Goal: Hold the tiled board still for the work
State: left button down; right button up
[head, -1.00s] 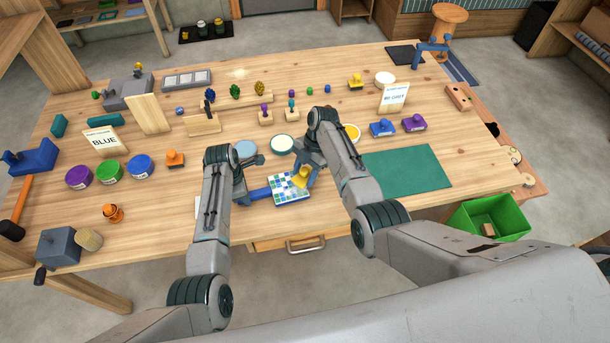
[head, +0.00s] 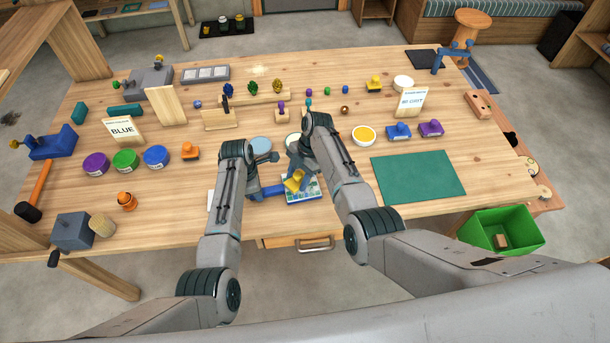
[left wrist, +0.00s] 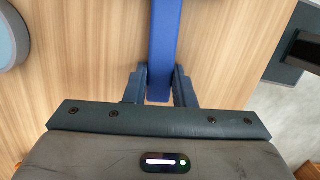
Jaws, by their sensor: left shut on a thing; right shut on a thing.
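The small tiled board (head: 305,196) lies near the front edge of the workbench, with blue, green and white tiles. A blue handle bar (head: 270,190) runs from its left side. My left gripper (head: 256,191) is shut on this bar; in the left wrist view the blue bar (left wrist: 165,45) sits between the two fingers. My right gripper (head: 300,172) is shut on a yellow tool (head: 294,182), which is over the board's left part and hides some tiles. Whether the tool touches the tiles is hard to tell.
A green mat (head: 418,178) lies right of my right arm. A bowl of yellow stuff (head: 363,135) and a pale blue disc (head: 260,145) are behind the grippers. Coloured pots (head: 125,160) stand at the left. A green bin (head: 500,230) is off the bench's right front.

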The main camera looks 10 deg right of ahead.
jog(key=shift+a, duration=0.4)
jog(key=shift+w+a, duration=0.15)
jog(key=shift+w, duration=0.75)
jog(key=shift+w+d, duration=0.15)
jog(key=shift+d, duration=1.7)
jog(key=shift+w+d, duration=0.15)
jog(key=shift+d, duration=1.65)
jog(key=shift+a, duration=0.1)
jog(key=shift+r, duration=1.5)
